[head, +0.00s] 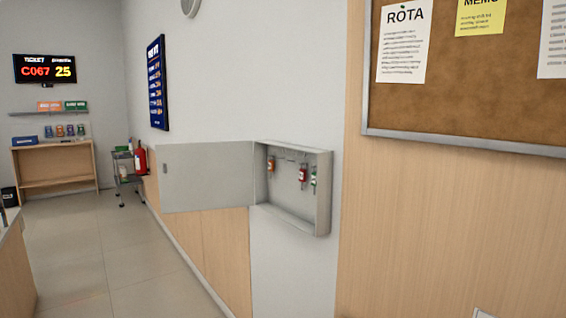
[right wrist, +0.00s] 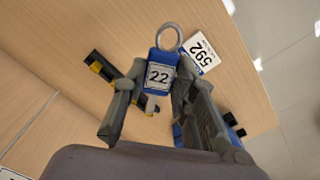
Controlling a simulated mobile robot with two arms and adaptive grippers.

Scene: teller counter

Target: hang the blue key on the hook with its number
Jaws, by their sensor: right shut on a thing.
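The blue key (right wrist: 160,73) has a blue tag with a white label reading 22 and a metal ring at its top end. In the right wrist view my right gripper (right wrist: 157,88) is shut on its tag, one finger on each side, above a wooden surface. In the head view a grey key cabinet (head: 323,195) hangs on the wall with its door (head: 205,178) swung open to the left. Hook numbers are too small to read. Neither gripper shows in the head view.
On the wooden counter (right wrist: 225,60) below the gripper lie a white card reading 592 (right wrist: 202,52), a black and yellow item (right wrist: 97,68) and a partly hidden blue and black item. A cork board (head: 470,90) is right of the cabinet. Open floor (head: 80,255) lies left.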

